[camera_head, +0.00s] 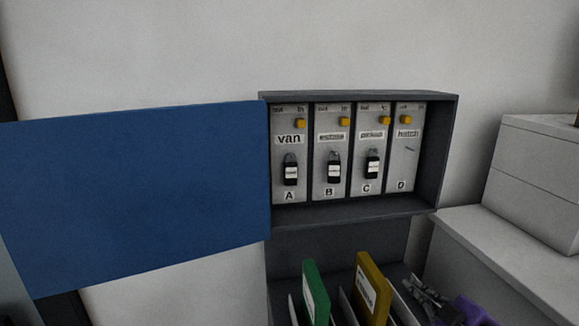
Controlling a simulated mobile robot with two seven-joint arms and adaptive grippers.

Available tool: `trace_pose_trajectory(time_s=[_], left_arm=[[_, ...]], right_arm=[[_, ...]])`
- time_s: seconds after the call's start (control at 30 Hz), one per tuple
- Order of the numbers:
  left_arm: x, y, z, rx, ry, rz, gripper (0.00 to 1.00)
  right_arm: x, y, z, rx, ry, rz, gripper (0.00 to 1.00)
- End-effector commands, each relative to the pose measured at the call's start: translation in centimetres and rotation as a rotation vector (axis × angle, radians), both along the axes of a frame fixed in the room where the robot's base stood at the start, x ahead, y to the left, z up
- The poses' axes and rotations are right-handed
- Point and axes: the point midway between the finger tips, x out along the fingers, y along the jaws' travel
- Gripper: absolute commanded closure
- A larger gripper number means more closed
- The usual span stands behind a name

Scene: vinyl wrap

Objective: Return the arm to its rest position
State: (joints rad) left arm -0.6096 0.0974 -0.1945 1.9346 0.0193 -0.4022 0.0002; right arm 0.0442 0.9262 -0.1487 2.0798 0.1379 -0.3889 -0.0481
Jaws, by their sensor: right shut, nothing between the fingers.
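My right gripper (425,296) shows at the lower right, low in front of the shelf below the cabinet. Its grey fingers are shut with nothing between them, and a purple part lies behind them at the bottom edge. Most of the arm is out of frame. My left gripper is not in view. The dark key cabinet (450,150) hangs on the wall, with its blue door (135,195) swung open to the left. The gripper is below the cabinet and apart from it.
Black key fobs hang in slots A (291,173), B (334,172) and C (372,167); slot D (403,160) shows only a bare hook. Below stand a green folder (316,290) and a yellow folder (372,290). A white box (535,185) sits on a pale counter at right.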

Motion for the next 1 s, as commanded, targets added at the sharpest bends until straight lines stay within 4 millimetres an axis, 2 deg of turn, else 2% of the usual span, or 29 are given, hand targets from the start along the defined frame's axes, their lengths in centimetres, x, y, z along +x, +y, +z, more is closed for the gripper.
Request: trace_pose_trajectory(time_s=[0.03,0.1,0.17,0.2,0.27,0.3,0.4,0.5,0.6,0.73,0.83,1.0], left_arm=[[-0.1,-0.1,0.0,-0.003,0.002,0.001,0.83],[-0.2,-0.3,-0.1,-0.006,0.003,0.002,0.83],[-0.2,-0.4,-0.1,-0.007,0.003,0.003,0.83],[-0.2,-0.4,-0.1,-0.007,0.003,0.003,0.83],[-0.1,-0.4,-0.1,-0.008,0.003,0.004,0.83],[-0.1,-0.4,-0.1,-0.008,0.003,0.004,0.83],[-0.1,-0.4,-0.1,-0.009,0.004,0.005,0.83],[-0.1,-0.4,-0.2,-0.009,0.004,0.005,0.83],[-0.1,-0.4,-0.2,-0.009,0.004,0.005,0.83],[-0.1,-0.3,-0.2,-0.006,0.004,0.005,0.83],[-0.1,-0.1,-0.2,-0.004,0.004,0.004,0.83],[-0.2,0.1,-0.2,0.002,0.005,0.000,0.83]], right_arm=[[-1.6,0.0,-4.0,0.062,0.058,-0.039,1.00],[-4.0,0.3,-8.8,0.135,0.132,-0.092,1.00],[-6.3,0.7,-12.8,0.195,0.194,-0.138,1.00],[-8.0,1.1,-15.3,0.236,0.237,-0.171,1.00],[-10.8,1.9,-18.9,0.293,0.299,-0.220,1.00],[-12.8,2.5,-21.2,0.333,0.341,-0.254,1.00],[-18.1,4.5,-26.3,0.428,0.443,-0.343,1.00],[-23.1,6.7,-30.1,0.513,0.532,-0.429,1.00],[-27.3,8.7,-32.5,0.585,0.599,-0.501,1.00],[-30.8,10.0,-33.9,0.639,0.650,-0.565,1.00],[-31.9,10.0,-34.3,0.640,0.666,-0.578,1.00],[-32.1,9.9,-34.4,0.638,0.667,-0.577,1.00]])
